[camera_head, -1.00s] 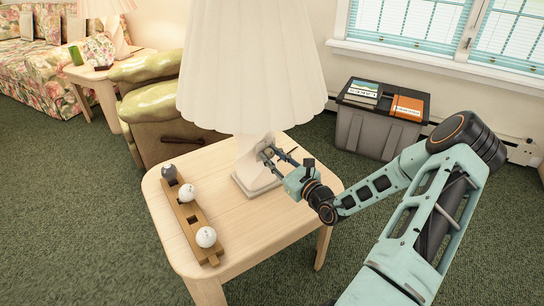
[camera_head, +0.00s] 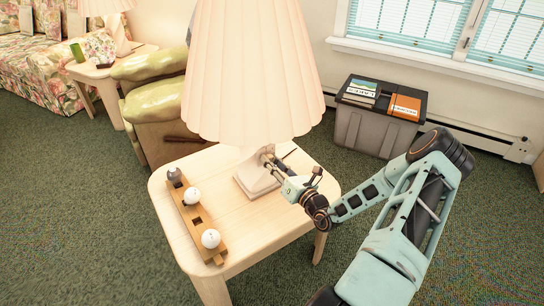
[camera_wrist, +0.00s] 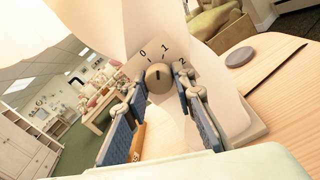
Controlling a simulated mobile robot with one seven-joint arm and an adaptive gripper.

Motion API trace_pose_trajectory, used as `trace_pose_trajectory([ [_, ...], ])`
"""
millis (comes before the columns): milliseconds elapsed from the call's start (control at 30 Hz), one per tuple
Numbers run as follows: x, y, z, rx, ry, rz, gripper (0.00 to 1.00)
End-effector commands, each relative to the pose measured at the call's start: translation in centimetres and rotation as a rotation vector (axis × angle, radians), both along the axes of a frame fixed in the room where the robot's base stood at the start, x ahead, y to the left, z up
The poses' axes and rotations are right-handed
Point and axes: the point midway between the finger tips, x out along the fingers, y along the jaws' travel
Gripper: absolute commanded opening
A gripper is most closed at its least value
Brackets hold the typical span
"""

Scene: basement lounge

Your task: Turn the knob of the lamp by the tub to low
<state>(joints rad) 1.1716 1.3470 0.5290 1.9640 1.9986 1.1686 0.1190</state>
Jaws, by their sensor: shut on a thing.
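The lamp by the tub has a large pleated shade (camera_head: 255,75) with a warm glow and a pale base (camera_head: 256,180) on the near wooden table. In the wrist view, its round grey-brown knob (camera_wrist: 160,77) sits below a dial plate marked 0, 1 and 2 (camera_wrist: 163,50). The dark mark on the knob points up, roughly between 0 and 1; the exact setting is hard to read. My gripper (camera_head: 267,160) reaches the base from the right. In the wrist view, my gripper (camera_wrist: 160,92) is shut on the knob, one blue-padded finger on each side.
A wooden holder (camera_head: 203,222) with several balls lies at the table's left side. A grey tub (camera_head: 375,130) with books (camera_head: 403,106) on its lid stands by the window. A green-cushioned chair (camera_head: 160,110) is behind the table. A dark thin item (camera_wrist: 275,68) lies near the lamp base.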

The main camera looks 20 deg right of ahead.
Motion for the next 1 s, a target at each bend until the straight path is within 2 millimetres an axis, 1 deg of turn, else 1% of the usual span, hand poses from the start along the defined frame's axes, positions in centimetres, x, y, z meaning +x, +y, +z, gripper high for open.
trace_pose_trajectory([
  [200, -0.07, 0.13, 0.11, 0.133, 0.022, 0.001, 0.00],
  [400, -0.06, 0.14, 0.03, 0.205, 0.033, 0.001, 0.00],
  [600, -0.06, 0.15, -0.06, 0.235, 0.038, 0.002, 0.00],
  [967, -0.06, 0.15, -0.09, 0.238, 0.039, 0.002, 0.00],
  [1000, -0.06, 0.16, -0.10, 0.238, 0.039, 0.002, 0.25],
])
